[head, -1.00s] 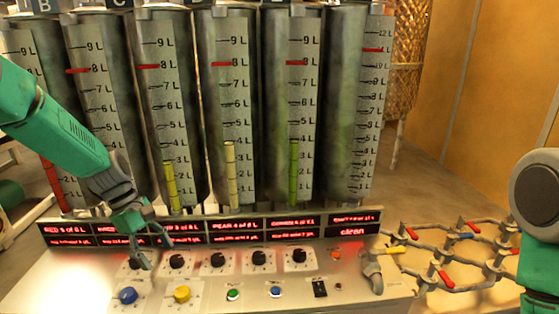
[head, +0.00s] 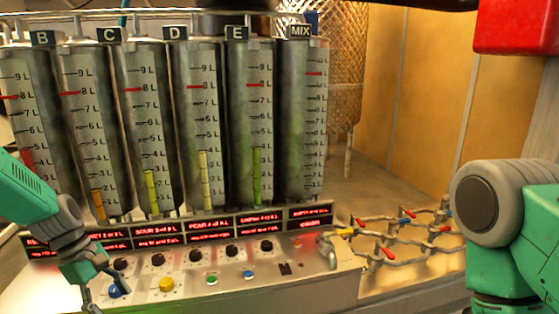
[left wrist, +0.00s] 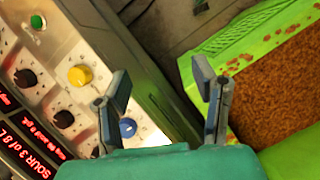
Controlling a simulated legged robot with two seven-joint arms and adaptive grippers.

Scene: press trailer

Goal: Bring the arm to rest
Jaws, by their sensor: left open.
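My left arm comes in from the left in the head view. Its green and grey gripper (head: 100,288) hangs low over the left front of the control panel (head: 335,283), near the blue knob (head: 114,292). In the left wrist view the two grey fingers (left wrist: 160,85) are spread apart with nothing between them. The blue knob (left wrist: 127,128) shows beside one finger; contact cannot be told. My right arm (head: 490,215) is at the right edge of the head view; its gripper is out of the picture.
Tall metal cylinders with litre scales (head: 200,120) stand behind the panel. A yellow knob (head: 166,285) and several black knobs line it. Pipes with red-handled valves (head: 388,252) lie to the right. A green crate with brown granules (left wrist: 285,80) sits beside the panel edge.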

